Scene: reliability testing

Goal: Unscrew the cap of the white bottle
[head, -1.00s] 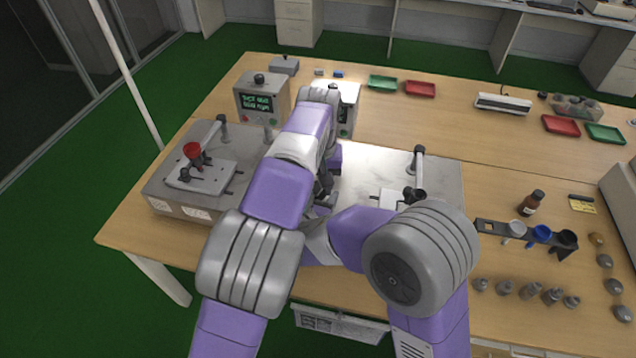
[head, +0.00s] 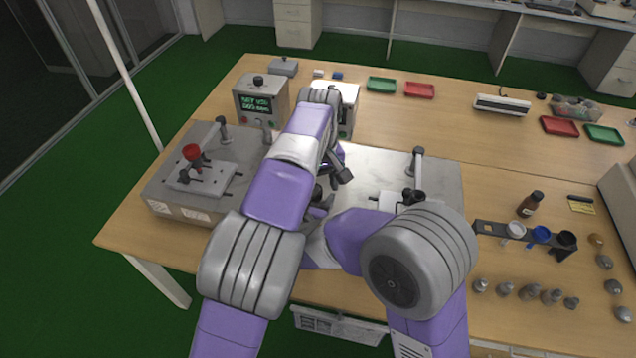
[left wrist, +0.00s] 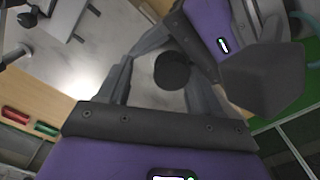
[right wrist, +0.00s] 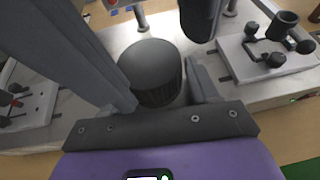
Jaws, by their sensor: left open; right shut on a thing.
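A black ribbed round cap (right wrist: 150,70) sits between the fingers of my right gripper (right wrist: 168,98), which is shut on it or on the bottle just beneath. The white bottle body is hidden, so I cannot tell how the cap sits on it. The cap also shows from above in the left wrist view (left wrist: 172,71). My left gripper (head: 337,178) is open beside and above the cap. In the left wrist view, its spread fingers (left wrist: 158,78) stand either side of the cap, apparently clear of it. My right gripper is mostly hidden behind my arms in the head view.
A metal plate station (head: 375,165) with a clamp post lies under and beside my grippers. Another station with a red-knobbed clamp (head: 192,155) is at left. A brown bottle (head: 530,205), a cup rack (head: 500,229) and several metal weights stand at right.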

